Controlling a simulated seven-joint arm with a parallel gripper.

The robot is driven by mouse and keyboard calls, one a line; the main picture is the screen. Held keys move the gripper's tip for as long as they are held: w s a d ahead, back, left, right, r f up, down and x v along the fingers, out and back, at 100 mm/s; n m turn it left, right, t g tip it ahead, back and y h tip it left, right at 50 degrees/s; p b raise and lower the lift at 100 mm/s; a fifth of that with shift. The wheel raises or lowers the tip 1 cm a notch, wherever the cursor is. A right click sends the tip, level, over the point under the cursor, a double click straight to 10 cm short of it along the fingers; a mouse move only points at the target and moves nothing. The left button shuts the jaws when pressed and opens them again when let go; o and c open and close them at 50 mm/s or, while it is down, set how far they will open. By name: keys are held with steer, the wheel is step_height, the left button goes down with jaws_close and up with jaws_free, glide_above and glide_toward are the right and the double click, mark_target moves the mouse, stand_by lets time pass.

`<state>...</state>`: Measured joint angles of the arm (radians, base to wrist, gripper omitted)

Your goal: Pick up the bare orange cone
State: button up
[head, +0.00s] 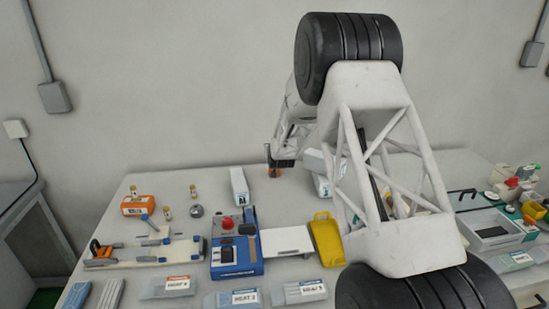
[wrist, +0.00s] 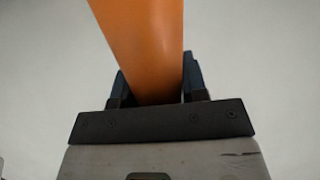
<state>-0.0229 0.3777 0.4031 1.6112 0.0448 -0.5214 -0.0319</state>
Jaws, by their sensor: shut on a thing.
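An orange cone (wrist: 145,45) fills the upper middle of the wrist view, smooth and with nothing seen around it there. My gripper (wrist: 156,78) is shut on it, with one dark finger on each side. The cone's upper end runs out of the picture. In the head view my gripper (head: 275,157) is over the back of the table, and a small orange part of the cone (head: 276,173) shows at its fingers. The rest of the cone is hidden or too small to tell.
The table holds a blue box with a red knob (head: 236,245), a yellow tray (head: 326,240), a white upright box (head: 239,186) and an orange box (head: 139,206). Labelled packets (head: 232,299) line the front edge. My arm hides much of the table's right half.

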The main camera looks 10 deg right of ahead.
steer(key=shift+r, duration=0.15)
steer(key=shift+r, duration=0.6)
step_height(320, 180, up, 2)
steer(key=shift+r, duration=0.1)
steer(key=s+f+v, duration=0.1)
steer(key=f+v, duration=0.2)
steer(key=v, duration=1.2)
steer(key=shift+s+d, duration=0.15)
steer(key=shift+s, duration=0.2)
